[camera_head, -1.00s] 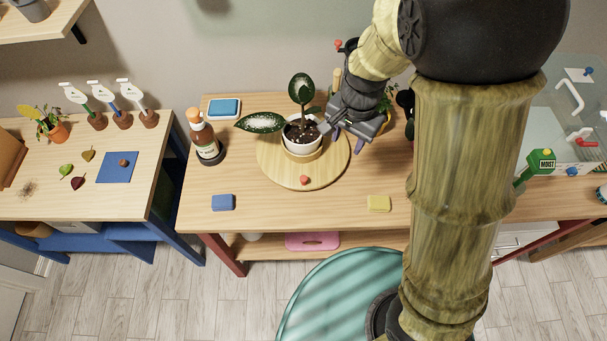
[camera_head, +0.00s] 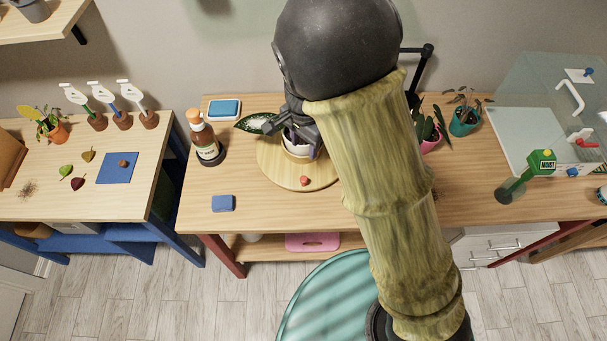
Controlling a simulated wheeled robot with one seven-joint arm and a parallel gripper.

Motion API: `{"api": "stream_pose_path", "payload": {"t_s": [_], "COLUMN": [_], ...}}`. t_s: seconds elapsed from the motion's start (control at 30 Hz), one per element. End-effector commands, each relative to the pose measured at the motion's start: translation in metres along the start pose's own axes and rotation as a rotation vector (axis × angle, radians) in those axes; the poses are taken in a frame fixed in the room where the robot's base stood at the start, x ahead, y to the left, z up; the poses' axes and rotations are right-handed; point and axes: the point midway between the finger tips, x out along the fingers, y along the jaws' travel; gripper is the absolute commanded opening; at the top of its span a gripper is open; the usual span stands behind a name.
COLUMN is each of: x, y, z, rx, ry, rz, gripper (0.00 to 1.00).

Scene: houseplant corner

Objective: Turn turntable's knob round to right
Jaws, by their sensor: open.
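The turntable (camera_head: 275,170) is a round light-wood disc on the middle table. Its red knob (camera_head: 304,181) sits near the front edge of the disc, slightly right of its middle. A white pot (camera_head: 297,150) stands on the disc. One dark green leaf (camera_head: 255,122) with a pale middle sticks out to the left; the rest of the plant is hidden behind my arm. My gripper (camera_head: 272,128) is open, above and behind the pot near that leaf and apart from the knob. Whether it touches the leaf I cannot tell. My arm covers the right side of the disc.
A brown spray bottle (camera_head: 204,138) stands left of the turntable. A blue sponge (camera_head: 222,203) lies at the front left, and a blue-and-white tray (camera_head: 224,109) at the back. Potted plants (camera_head: 463,118) and a green moisture meter (camera_head: 541,163) are to the right. The table front before the knob is clear.

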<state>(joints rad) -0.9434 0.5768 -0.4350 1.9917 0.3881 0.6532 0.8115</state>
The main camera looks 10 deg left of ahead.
Motion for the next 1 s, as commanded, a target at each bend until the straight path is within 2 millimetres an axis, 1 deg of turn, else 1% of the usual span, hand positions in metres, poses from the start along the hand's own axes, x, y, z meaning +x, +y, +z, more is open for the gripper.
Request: {"api": "stream_pose_path", "payload": {"t_s": [0.3,0.7,0.9,1.0], "x": [0.056,0.124,0.147,0.152], "y": [0.0,0.001,0.0,0.0], "z": [0.002,0.002,0.001,0.002], "rx": [-0.003,-0.001,-0.002,-0.003], "ry": [-0.001,-0.003,-0.001,0.0], "rz": [0.005,0.005,0.002,0.0], "gripper": [0.43,0.43,0.43,0.43]}}
